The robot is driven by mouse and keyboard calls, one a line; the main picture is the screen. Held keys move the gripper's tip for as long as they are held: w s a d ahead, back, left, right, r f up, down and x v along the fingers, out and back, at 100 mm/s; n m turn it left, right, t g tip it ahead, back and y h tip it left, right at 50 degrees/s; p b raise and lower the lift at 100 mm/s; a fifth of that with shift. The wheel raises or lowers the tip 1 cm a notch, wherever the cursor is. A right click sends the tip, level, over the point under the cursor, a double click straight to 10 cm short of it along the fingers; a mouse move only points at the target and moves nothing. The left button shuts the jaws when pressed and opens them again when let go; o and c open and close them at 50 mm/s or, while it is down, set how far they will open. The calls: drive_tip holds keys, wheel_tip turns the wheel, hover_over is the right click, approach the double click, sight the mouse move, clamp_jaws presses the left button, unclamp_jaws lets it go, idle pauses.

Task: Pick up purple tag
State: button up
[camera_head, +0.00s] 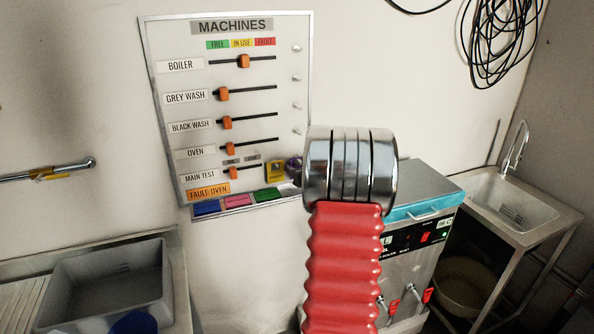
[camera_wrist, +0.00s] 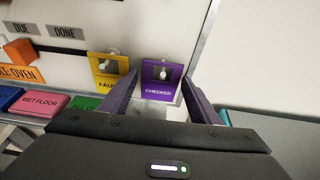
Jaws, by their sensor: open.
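The purple tag (camera_wrist: 159,88), marked CHECKED, hangs on a small peg on the machines board in the wrist view. My gripper (camera_wrist: 155,95) is open, with one dark purple finger on each side in front of the tag. The left finger is close to the tag's lower left and the right finger is to its right. I cannot tell whether either touches it. In the head view the purple tag (camera_head: 294,165) shows only partly, beside my red arm, which hides my gripper.
A yellow tag (camera_wrist: 108,70) hangs just left of the purple one. Pink (camera_wrist: 42,104), blue and green blocks lie on the ledge below. The board's metal edge (camera_wrist: 199,52) is close on the right. A boiler (camera_head: 425,225) and a sink (camera_head: 512,205) stand further right.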

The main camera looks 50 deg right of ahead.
drive_tip(key=shift+c, duration=0.2)
drive_tip(key=c, duration=0.8)
drive_tip(key=shift+o, duration=0.2)
drive_tip(key=shift+r, duration=0.15)
drive_tip(key=shift+r, duration=0.65)
drive_tip(key=s+a, duration=0.4)
drive_tip(key=s, duration=0.3)
drive_tip(key=s+a, duration=0.5)
drive_tip(key=s, duration=0.3)
drive_tip(key=shift+s, duration=0.3)
drive_tip(key=shift+a, duration=0.1)
